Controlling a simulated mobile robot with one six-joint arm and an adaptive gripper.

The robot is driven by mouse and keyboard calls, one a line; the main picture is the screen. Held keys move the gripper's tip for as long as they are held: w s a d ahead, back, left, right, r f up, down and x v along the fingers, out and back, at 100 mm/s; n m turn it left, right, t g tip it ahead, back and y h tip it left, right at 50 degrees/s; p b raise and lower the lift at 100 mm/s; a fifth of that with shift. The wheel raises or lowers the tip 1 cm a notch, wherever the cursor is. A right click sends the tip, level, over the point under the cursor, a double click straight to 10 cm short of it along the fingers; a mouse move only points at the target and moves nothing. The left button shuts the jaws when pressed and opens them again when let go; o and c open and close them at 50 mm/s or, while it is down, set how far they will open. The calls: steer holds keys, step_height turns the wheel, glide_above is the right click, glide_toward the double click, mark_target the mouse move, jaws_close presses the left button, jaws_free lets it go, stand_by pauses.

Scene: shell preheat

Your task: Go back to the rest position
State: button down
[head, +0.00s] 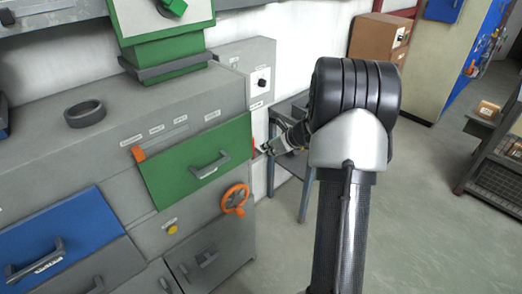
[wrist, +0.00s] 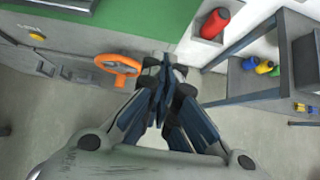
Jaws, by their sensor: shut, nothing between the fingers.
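My gripper (wrist: 165,75) is shut and empty in the wrist view, its fingertips together. In the head view my gripper (head: 266,150) shows small at the right end of the green door (head: 197,160), beyond my arm. I cannot tell whether it touches anything. The green door has a grey handle and sits on the front of the grey machine. In the wrist view an orange handwheel (wrist: 118,66) is just left of the fingertips, apart from them. The same handwheel (head: 234,199) is below the green door in the head view.
A blue drawer (head: 60,245) is at the lower left. A dark side table (wrist: 255,85) with small coloured items stands right of my gripper. A red object (wrist: 214,23) is at the wall. A wire-sided rack (head: 495,170) stands far right. Floor between is clear.

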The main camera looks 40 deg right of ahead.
steer(key=shift+v, duration=0.8)
steer(key=s+a+r+n+g+y, duration=0.1)
steer(key=s+a+r+n, duration=0.25)
steer(key=a+n, duration=0.35)
steer(key=s+a+r+n+g+y+b, duration=0.15)
steer(key=a+r+n, duration=0.25)
steer(key=a, duration=0.6)
steer(key=s+a+r+n, duration=0.35)
steer(key=a+n, duration=0.25)
steer(key=a, duration=0.2)
steer(key=s+a+n+h, duration=0.1)
steer(key=s+a+n, duration=0.1)
steer(key=s+n, duration=0.4)
steer(key=s+a+n+g+h, duration=0.1)
steer(key=s+a+n, duration=0.2)
steer(key=s+n, duration=0.3)
steer(key=s+a+n+g+h+b, duration=0.1)
steer(key=s+a+n, duration=0.1)
steer(key=s+n, duration=0.4)
steer(key=s, duration=0.3)
steer(key=shift+a, duration=0.35)
steer(key=shift+s+d, duration=0.1)
steer(key=shift+s, duration=0.05)
